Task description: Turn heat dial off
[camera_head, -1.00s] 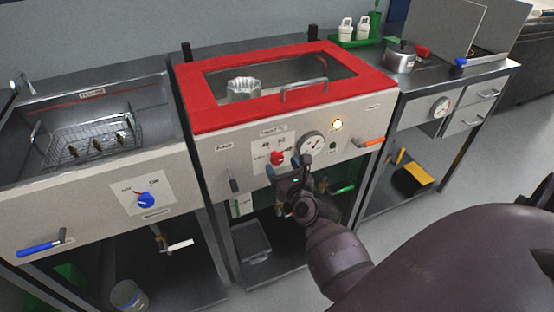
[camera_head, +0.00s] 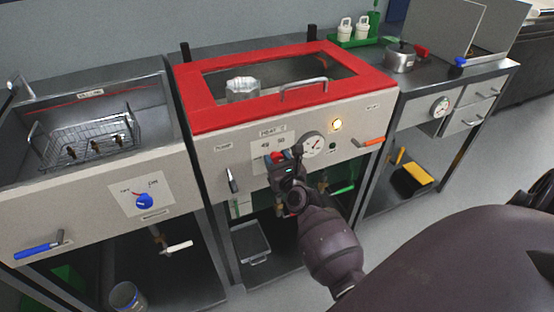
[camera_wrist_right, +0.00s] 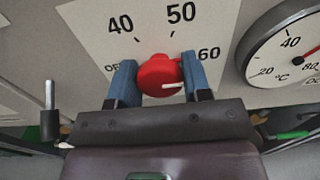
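The red heat dial (camera_wrist_right: 160,76) sits on a white plate (camera_wrist_right: 88,22) marked 40, 50 and 60, with an off mark at left partly hidden. Its white pointer line faces right, below the 60. In the head view, the dial is mostly hidden by my right gripper (camera_head: 281,156). In the wrist view, the blue fingers of my right gripper (camera_wrist_right: 160,80) stand on either side of the dial, very close to it. They are spread about the dial's width; whether they touch it is unclear. My left gripper is not in view.
A round temperature gauge (camera_head: 312,145) is just right of the dial. A dark lever (camera_head: 232,181) is at left, an orange handle (camera_head: 369,142) at right. A red-framed lid (camera_head: 190,100) tops the unit. A blue dial (camera_head: 144,201) is on the left unit.

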